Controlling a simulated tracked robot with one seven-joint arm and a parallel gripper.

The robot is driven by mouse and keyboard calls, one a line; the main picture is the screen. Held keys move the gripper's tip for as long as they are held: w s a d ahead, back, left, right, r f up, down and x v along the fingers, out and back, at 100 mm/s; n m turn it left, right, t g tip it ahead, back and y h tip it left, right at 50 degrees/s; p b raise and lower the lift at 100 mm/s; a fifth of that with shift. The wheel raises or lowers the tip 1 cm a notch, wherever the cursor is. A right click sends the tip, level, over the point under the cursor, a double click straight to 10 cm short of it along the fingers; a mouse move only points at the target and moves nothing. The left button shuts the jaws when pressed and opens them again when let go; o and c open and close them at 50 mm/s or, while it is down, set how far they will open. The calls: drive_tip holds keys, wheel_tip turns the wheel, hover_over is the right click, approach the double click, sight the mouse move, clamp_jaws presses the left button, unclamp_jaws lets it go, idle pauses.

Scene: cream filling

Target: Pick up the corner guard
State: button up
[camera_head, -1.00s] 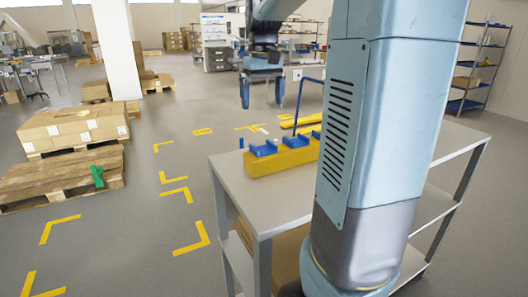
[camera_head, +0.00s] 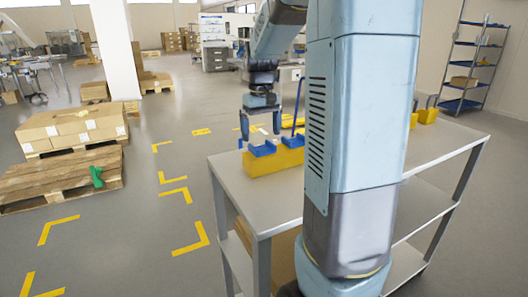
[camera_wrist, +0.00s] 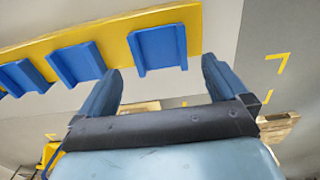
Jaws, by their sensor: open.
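Several blue angled pieces that look like corner guards sit in a row on a long yellow block. In the head view the block (camera_head: 275,165) lies on the grey table, with the left-end corner guard (camera_head: 263,149) nearest my gripper and another guard (camera_head: 293,141) beside it. My gripper (camera_head: 260,125) is open and empty, just above the left-end guard. In the wrist view my gripper (camera_wrist: 161,68) has its two fingers apart, with the end guard (camera_wrist: 158,48) roughly between their tips. A gap or touch there cannot be told. My arm hides part of the row.
The grey table (camera_head: 235,190) has bare top left of the block. Yellow bins (camera_head: 426,115) stand at its far right. Yellow floor marks lie between. A shelf rack (camera_head: 475,65) is far right.

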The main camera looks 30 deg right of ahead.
sight(261, 148)
drive_tip(key=shift+w+f, duration=0.15)
drive_tip(key=shift+f, duration=1.75)
drive_tip(key=shift+c, duration=0.2)
drive_tip(key=c, duration=1)
drive_tip(key=shift+r, duration=0.1)
